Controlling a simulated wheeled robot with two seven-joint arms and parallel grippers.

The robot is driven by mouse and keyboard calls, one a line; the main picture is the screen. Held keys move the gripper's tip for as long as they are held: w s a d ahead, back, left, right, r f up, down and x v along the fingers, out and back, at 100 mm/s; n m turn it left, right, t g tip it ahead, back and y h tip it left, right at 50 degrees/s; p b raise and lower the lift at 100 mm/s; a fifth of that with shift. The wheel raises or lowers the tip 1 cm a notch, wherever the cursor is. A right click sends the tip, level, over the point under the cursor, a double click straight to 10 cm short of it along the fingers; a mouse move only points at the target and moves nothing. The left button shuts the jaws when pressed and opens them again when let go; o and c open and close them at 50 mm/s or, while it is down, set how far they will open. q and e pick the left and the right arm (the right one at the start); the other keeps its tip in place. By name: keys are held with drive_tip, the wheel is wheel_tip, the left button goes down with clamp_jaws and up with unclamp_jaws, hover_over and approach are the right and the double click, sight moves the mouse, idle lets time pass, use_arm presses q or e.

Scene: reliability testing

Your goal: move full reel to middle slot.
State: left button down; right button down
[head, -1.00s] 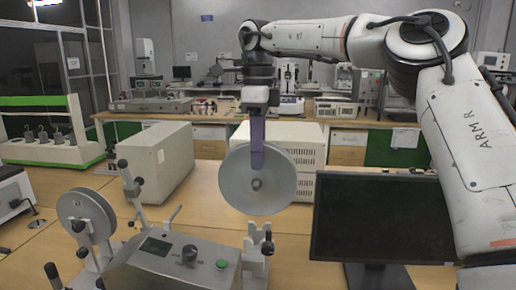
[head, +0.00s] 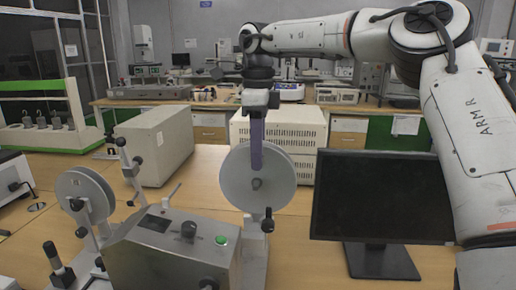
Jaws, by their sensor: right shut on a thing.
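A large grey reel (head: 235,188) hangs upright at the right side of the winding machine (head: 172,254). My right gripper (head: 257,165) reaches down from above and is shut on the reel near its hub. The reel's lower edge is in front of or at the machine's right-hand holder (head: 267,222); I cannot tell whether it is seated there. A second, smaller-looking reel (head: 84,196) is on the machine's left side. The slots are not clearly visible. My left gripper is not in view.
A black monitor (head: 380,195) stands close to the right of the reel. Beige boxes (head: 303,135) and (head: 157,146) stand behind on the wooden table (head: 205,182). A green and white rack (head: 45,125) is at the far left.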

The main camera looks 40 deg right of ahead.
sight(258, 173)
drive_tip(key=shift+f+b, duration=1.2)
drive_tip(key=shift+f, duration=1.45)
